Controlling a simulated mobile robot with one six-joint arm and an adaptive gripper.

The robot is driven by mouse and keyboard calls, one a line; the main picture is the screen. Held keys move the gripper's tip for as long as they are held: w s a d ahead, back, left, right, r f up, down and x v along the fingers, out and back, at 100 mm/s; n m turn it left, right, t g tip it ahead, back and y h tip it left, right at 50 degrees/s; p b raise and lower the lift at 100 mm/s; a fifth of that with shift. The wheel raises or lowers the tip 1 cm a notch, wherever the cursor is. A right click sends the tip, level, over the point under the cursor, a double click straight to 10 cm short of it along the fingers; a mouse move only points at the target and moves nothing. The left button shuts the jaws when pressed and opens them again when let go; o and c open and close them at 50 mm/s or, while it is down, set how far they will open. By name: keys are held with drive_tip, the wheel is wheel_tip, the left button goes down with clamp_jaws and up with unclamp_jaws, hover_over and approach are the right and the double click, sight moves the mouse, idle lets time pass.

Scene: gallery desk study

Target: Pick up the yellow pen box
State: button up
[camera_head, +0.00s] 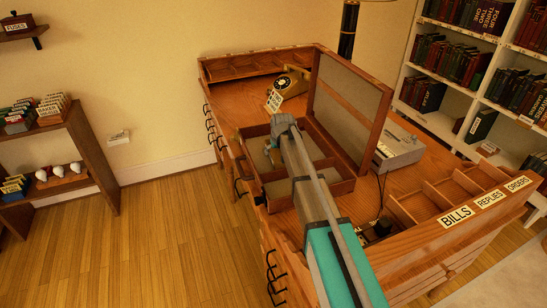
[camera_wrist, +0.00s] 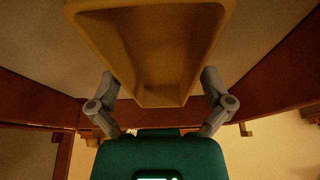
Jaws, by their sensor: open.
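The yellow pen box (camera_wrist: 150,45) fills the upper middle of the wrist view, a hollow tray with a raised rim and sloping inner walls. My gripper (camera_wrist: 160,82) is open, with one grey finger near each side of the pen box's lower end. I cannot tell whether the fingers touch it. In the head view my arm reaches over the desk (camera_head: 240,92) into the open wooden case (camera_head: 341,187). The pen box is not clearly made out there, as my arm covers part of the case.
The case's raised lid (camera_head: 345,110) stands upright just right of my arm. A yellow telephone (camera_head: 292,82) with a card sits behind. A grey machine (camera_head: 398,150) and a divided tray labelled BILLS (camera_head: 455,216) are on the right. Floor left of the desk is clear.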

idle(0.3)
drive_tip(key=c, duration=1)
drive_tip(key=shift+r, duration=0.15)
drive_tip(key=shift+c, duration=0.3)
wheel_tip(320, 180, up, 3)
drive_tip(key=p, duration=0.3)
drive_tip(key=s+d+r+p, duration=0.9)
drive_tip(key=d+p, duration=0.1)
drive_tip(key=shift+s+r, duration=0.3)
drive_tip(key=shift+r, duration=0.05)
drive_tip(key=shift+d, duration=0.1)
